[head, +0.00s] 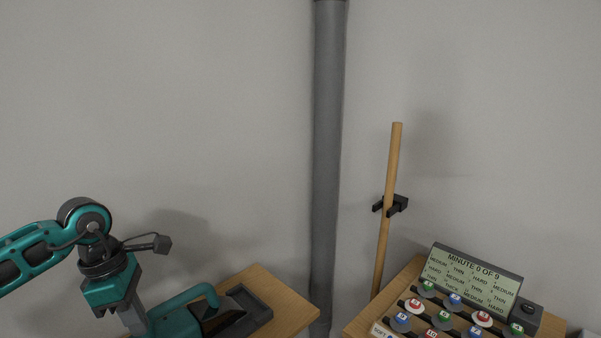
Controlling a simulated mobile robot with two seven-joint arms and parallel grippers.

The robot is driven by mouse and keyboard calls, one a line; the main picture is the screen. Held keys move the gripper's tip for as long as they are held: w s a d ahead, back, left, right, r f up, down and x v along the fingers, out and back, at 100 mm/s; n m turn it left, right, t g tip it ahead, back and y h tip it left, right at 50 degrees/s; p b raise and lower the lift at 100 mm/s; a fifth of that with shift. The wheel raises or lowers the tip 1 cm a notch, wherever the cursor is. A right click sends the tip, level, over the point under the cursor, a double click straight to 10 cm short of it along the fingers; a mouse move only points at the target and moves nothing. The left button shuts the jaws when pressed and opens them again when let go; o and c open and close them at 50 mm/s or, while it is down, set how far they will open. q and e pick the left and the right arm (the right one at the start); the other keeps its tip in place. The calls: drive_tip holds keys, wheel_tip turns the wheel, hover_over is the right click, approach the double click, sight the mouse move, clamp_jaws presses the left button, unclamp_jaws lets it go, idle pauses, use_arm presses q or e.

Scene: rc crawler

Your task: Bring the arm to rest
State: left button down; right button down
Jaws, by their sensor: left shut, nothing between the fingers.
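My left arm comes in from the left edge, teal with dark joints. Its gripper (138,322) points down at the lower left with its grey fingers together and nothing seen between them. The fingertips are close to the left end of a teal tool with a looped handle (190,296); I cannot tell whether they touch it. My right gripper is not in view.
The teal tool stands by a dark tray (262,305) on a wooden table (290,304). At right, a second wooden table holds a display panel (470,281) and several numbered round pieces. A wooden pole (387,235) leans in a black wall clip (398,204). A grey pipe (327,150) rises between.

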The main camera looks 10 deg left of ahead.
use_arm(q)
drive_tip(key=s+d+r+n+t+h, duration=0.1)
drive_tip(key=d+n+t+h, duration=0.2)
drive_tip(key=d+n+h, duration=0.65)
drive_tip(key=s+d+r+n+t+h, duration=0.1)
drive_tip(key=s+d+n+t+h, duration=0.35)
drive_tip(key=d, duration=1.05)
drive_tip(key=w+a+f+n+t+y, duration=0.25)
drive_tip(key=f+n+t+y, duration=0.2)
drive_tip(key=n, duration=0.65)
drive_tip(key=w+a+f+n+t+y, duration=0.2)
drive_tip(key=a+f+n+t+y, duration=0.25)
drive_tip(key=n, duration=0.55)
drive_tip(key=s+a+f+n+g+y, duration=0.3)
drive_tip(key=s+f+n+g+y, duration=0.2)
drive_tip(key=s+f+n, duration=0.6)
wheel_tip(320, 180, down, 2)
drive_tip(key=shift+f+n+g, duration=0.25)
drive_tip(key=shift+n+g, duration=0.1)
drive_tip(key=shift+n, duration=0.25)
drive_tip(key=shift+a, duration=0.1)
